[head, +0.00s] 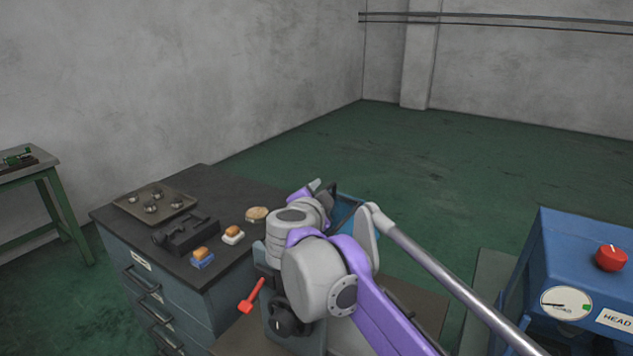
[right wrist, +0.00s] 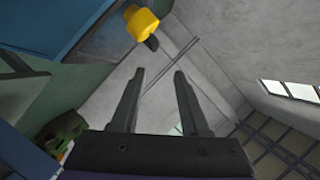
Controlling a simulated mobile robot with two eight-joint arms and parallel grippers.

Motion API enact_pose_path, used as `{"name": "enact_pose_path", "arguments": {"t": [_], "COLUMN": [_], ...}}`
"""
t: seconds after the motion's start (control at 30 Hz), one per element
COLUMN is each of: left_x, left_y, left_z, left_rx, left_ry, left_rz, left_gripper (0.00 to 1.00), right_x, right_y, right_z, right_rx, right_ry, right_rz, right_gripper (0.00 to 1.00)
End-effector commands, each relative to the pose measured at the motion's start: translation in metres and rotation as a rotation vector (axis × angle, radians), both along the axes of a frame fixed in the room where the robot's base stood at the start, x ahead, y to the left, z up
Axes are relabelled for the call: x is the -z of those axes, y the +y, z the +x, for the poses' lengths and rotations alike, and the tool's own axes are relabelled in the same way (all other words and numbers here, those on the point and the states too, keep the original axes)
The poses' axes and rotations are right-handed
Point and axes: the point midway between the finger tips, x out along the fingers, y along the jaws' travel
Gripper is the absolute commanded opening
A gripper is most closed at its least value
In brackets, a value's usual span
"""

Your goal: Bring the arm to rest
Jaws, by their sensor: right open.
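My right arm (head: 330,270), purple and grey, reaches in from the lower right of the head view, with its far end above the small bench beside the dark cabinet. My right gripper (head: 318,188) shows only in part there, behind the arm's grey joint. In the right wrist view the two dark fingers of the right gripper (right wrist: 158,88) stand apart with nothing between them. Beyond them are the bare wall and ceiling area. My left gripper is not in view.
A cabinet (head: 215,182) carries a tray (head: 178,208) with several round parts, a dark caddy (head: 185,238) and two small blocks. A machine with a red lever (head: 251,296) stands close to the arm. A blue console (head: 580,260) with a red button (head: 611,257) stands at right.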

Motion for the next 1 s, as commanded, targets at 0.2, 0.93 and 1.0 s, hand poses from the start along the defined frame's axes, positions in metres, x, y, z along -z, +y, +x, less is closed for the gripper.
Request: {"name": "enact_pose_path", "arguments": {"t": [0.2,0.93,1.0], "left_x": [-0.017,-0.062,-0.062], "left_y": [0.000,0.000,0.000], "left_z": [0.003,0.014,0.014], "left_rx": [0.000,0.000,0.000], "left_ry": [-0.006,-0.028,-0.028], "left_rz": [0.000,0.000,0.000], "left_gripper": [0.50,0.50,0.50], "right_x": [-0.020,0.273,0.279], "right_y": [-0.007,-0.132,-0.138], "right_z": [-0.033,-0.341,-0.350], "right_rx": [-0.307,-0.816,-0.807], "right_ry": [-0.132,0.864,0.899], "right_rz": [-0.156,-0.626,-0.630], "right_gripper": [0.45,0.45,0.45]}}
